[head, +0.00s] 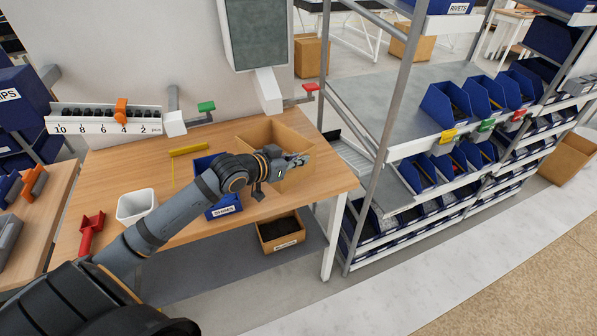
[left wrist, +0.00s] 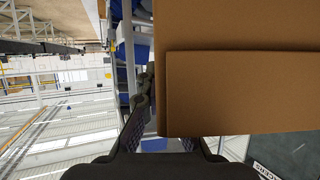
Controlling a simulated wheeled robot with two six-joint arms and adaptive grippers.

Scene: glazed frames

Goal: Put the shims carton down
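An open brown cardboard carton (head: 258,134), which I take to be the shims carton, is at the right end of the wooden workbench (head: 105,170). No lettering on it is readable. My left gripper (head: 299,160) is at its near right wall. In the left wrist view the carton (left wrist: 240,95) fills the upper right. One finger shows left of its edge, and the carton covers most of the other. The left gripper (left wrist: 168,125) appears shut on the carton's wall. I cannot tell whether the carton's base touches the bench. My right gripper is not in view.
A blue labelled bin (head: 224,207), a white cup (head: 137,206) and a yellow bar (head: 190,149) are on the bench. Another carton (head: 281,232) sits below it. A rack with blue bins (head: 445,104) stands to the right. Bench space left of the carton is partly clear.

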